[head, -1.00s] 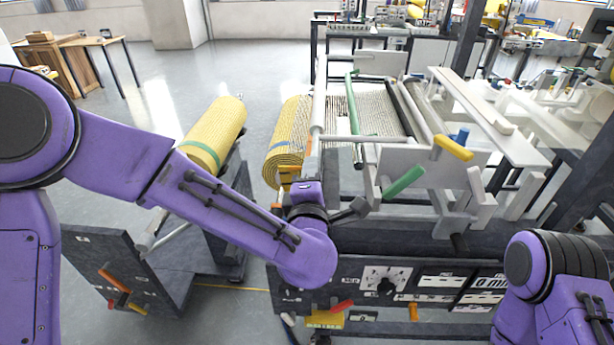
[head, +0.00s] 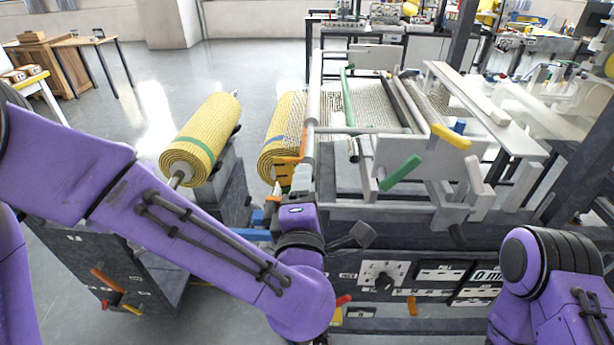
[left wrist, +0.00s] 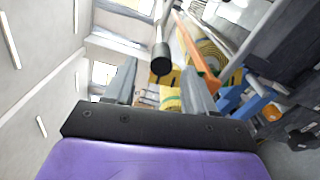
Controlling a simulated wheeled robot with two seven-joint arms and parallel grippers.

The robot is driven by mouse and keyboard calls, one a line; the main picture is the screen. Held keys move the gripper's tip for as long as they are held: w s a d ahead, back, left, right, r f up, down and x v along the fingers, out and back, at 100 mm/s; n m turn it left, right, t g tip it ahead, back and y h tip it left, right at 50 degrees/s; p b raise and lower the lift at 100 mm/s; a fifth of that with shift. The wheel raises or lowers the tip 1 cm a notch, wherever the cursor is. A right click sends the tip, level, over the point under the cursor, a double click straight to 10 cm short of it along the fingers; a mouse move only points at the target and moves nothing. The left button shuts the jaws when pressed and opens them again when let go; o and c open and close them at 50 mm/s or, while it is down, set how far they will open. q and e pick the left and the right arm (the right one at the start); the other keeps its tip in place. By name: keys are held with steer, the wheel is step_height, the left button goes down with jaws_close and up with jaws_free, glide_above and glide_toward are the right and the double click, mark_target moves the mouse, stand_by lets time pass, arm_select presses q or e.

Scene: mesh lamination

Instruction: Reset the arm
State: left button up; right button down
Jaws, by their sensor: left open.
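An orange lever (head: 287,168) shows just beyond the hand; an orange bar (left wrist: 198,50) is in front of the fingers in the left wrist view. Only part of my right arm shows at lower right, and its gripper is out of the picture.
A yellow mesh roll (head: 205,140) with a green band lies on a dark cart at left. Another yellow roll (head: 280,135) feeds mesh into the machine. Green (head: 401,173) and yellow (head: 451,136) handles stick out of its near side. Open floor lies at back left.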

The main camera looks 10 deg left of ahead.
arm_select(q)
steer(key=s, duration=0.3)
steer(key=shift+s+d, duration=0.15)
steer(key=shift+s, duration=0.05)
